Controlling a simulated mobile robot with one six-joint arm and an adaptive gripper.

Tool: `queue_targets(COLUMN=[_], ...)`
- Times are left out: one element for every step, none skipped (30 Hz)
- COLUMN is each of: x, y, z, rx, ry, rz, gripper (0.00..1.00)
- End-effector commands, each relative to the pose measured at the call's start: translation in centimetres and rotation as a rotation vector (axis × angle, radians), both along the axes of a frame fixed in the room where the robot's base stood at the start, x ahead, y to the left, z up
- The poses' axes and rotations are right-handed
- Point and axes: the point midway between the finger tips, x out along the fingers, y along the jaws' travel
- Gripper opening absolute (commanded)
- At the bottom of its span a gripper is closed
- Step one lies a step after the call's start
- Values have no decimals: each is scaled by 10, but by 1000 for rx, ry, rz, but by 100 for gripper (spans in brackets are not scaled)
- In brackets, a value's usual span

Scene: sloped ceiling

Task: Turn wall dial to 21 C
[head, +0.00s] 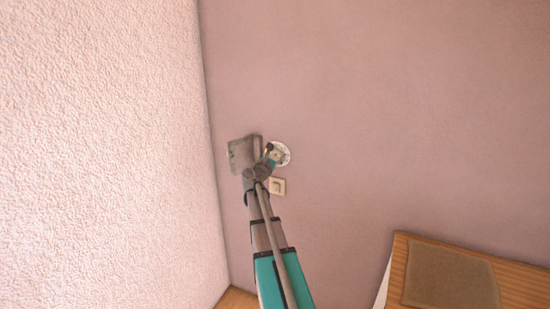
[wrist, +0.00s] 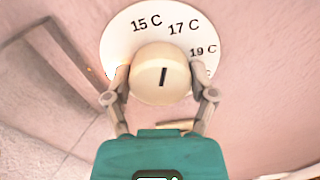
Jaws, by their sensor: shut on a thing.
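The wall dial (head: 284,151) is a round white plate on the pink wall, partly hidden behind my gripper in the head view. In the wrist view its plate (wrist: 120,38) shows the marks 15 C, 17 C and 19 C along the top and right. The cream round knob (wrist: 162,85) has a dark line, which stands near upright, tilted slightly right at the top. A 21 C mark is not readable; the lower right of the plate is hidden. My gripper (wrist: 160,88) has one finger on each side of the knob and is shut on it.
A square light switch (head: 278,187) sits on the wall just below the dial. A textured white wall (head: 100,150) stands close on the left. A wooden cabinet (head: 520,280) with a brown mat (head: 450,277) is at the lower right. The wall right of the dial is clear.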

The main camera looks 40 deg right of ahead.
Motion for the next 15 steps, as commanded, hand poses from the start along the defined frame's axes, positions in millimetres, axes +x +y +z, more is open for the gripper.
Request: queue_targets(x=[1, 1, 1, 0, 0, 0, 0, 0, 0, 0, 0, 0, 0, 0, 0], y=[-1, -1, -1, -1, -1, -1, -1, -1, -1, -1, -1, -1, -1, -1, -1], z=[0, 0, 0, 0, 0, 0, 0, 0, 0, 0, 0, 0, 0, 0, 0], rx=[17, 29, 45, 57, 69, 86, 97, 109, 126, 138, 150, 166, 178, 190, 206], ry=[-39, -64, -99, -125, -150, -185, -211, -236, -271, -297, -322, -357, -383, -408, -443], rz=[1, 1, 1, 1, 1, 1, 1, 1, 1, 1, 1, 1, 1, 1, 1], gripper=[25, 25, 25, 25, 25, 25, 25, 25, 25, 25, 25, 25, 25, 25, 25])
